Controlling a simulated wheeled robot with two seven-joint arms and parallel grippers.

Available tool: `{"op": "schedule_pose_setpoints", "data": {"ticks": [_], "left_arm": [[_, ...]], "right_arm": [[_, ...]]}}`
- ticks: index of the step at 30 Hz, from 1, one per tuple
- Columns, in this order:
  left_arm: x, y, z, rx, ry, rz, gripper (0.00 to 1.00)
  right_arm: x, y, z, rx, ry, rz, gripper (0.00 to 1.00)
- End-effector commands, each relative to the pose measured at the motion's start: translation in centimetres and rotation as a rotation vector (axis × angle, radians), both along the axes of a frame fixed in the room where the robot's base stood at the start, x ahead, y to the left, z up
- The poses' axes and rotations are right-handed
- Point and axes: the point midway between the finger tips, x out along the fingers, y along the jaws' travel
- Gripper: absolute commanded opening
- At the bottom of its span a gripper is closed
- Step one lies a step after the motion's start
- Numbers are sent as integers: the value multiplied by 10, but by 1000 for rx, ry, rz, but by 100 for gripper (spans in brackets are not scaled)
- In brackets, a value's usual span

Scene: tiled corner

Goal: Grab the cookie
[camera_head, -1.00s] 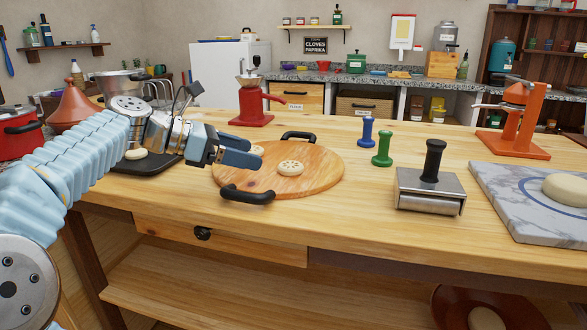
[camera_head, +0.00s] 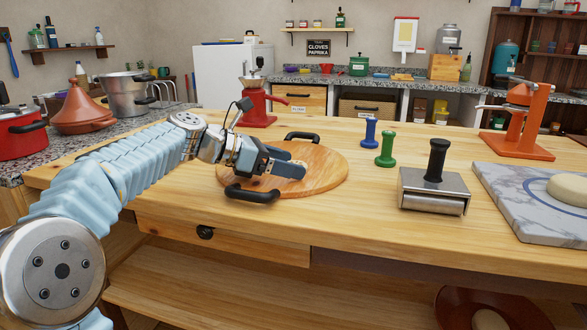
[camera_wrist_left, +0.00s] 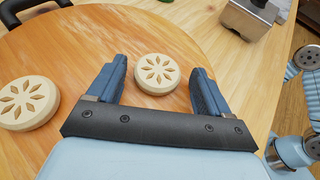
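My left gripper (camera_head: 289,166) is open over the round wooden board (camera_head: 325,176). In the left wrist view my left gripper (camera_wrist_left: 159,66) has its two blue fingers on either side of a pale round cookie (camera_wrist_left: 157,74) with a flower pattern. Gaps show between the cookie and both fingers. A second patterned cookie (camera_wrist_left: 27,102) lies on the board to the left, outside the fingers. In the head view my gripper and arm hide both cookies. My right gripper is in neither view.
The board has black handles, the near one (camera_head: 252,194) close to my left gripper. Blue (camera_head: 370,132) and green (camera_head: 386,149) stamps, a metal press (camera_head: 434,189) and a marble slab (camera_head: 520,205) with dough stand to the right. The table front between is clear.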

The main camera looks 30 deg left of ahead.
Motion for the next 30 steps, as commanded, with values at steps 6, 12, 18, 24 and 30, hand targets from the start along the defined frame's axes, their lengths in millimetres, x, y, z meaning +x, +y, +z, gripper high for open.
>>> {"op": "schedule_pose_setpoints", "data": {"ticks": [6,12,18,24,30], "left_arm": [[0,2,-3,5,5,4,42],[0,2,-4,6,4,6,28],[0,3,0,6,5,6,28],[1,3,27,5,1,6,28],[1,2,87,6,-1,5,28]], "right_arm": [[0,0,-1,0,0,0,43],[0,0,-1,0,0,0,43],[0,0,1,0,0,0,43],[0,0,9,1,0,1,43],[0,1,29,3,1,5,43]]}}
